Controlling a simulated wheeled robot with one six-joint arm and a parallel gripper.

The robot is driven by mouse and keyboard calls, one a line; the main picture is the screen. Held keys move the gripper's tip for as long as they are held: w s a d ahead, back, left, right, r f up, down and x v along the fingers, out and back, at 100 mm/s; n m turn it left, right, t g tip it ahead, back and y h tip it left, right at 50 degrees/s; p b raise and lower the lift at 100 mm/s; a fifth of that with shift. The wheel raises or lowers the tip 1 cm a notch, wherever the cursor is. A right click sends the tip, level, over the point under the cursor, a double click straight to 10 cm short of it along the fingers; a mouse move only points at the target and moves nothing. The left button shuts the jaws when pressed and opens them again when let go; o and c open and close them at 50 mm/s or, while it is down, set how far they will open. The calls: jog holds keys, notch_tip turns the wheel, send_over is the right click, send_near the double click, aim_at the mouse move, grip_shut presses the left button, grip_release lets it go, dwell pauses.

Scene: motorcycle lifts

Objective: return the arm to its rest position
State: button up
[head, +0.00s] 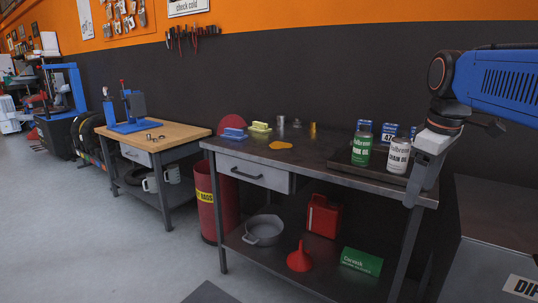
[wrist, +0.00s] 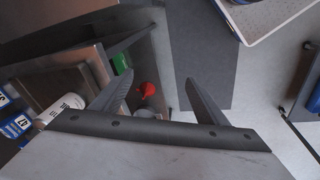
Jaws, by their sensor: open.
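My blue arm (head: 500,82) enters from the right in the head view. My gripper (head: 412,200) points down in front of the right end of the metal workbench (head: 330,164). In the wrist view my gripper (wrist: 159,77) shows two dark fingers spread apart, with nothing held between them. Past the fingers are the floor and the bench's lower shelf.
A tray (head: 345,156) by the gripper holds a green can (head: 362,150), a white can (head: 398,155) and blue boxes. A red funnel (head: 299,258) and green box (head: 361,262) are on the lower shelf. A grey cabinet (head: 490,240) stands at right. Floor at left is clear.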

jog(key=s+a+f+m+t, duration=0.1)
jog(key=s+a+f+m, duration=0.2)
jog(key=s+f, duration=0.5)
jog(key=s+a+f+m+t, duration=0.1)
jog(key=s+a+f+m, duration=0.2)
jog(key=s+f, duration=0.5)
notch_tip(320, 180, down, 4)
jog(key=shift+s+f+m+t, duration=0.2)
jog(key=shift+m+t, duration=0.1)
jog(key=shift+m, duration=0.4)
